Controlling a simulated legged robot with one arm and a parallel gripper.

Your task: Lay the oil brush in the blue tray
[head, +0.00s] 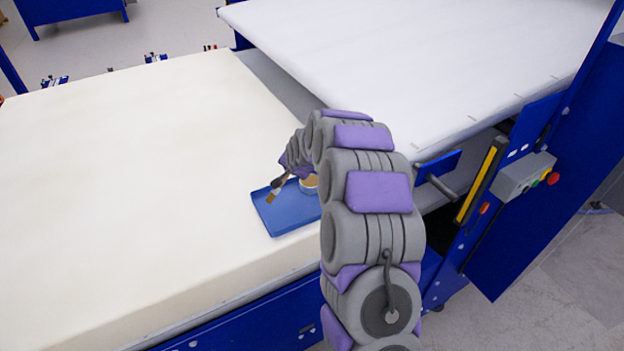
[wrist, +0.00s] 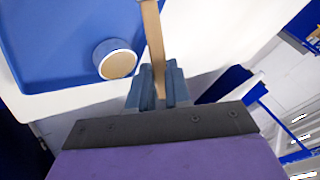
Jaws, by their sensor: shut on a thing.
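The blue tray (head: 290,220) lies on the cream foam block near its front right corner; it also shows at upper left in the wrist view (wrist: 50,45). My gripper (wrist: 158,85) is shut on the wooden handle of the oil brush (wrist: 153,40). In the head view the brush's bristle end (head: 271,196) shows over the tray's left part; I cannot tell whether it touches the tray. The brush head lies outside the wrist view. A small round cup (wrist: 115,58) with tan contents stands in the tray beside the handle, partly hidden by my arm in the head view (head: 310,184).
The foam block (head: 120,170) fills the left, with a broad clear top. A white padded platen (head: 420,60) stands higher at the back right. A blue machine frame with a control box (head: 525,175) and a yellow-black strip (head: 482,180) is at the right.

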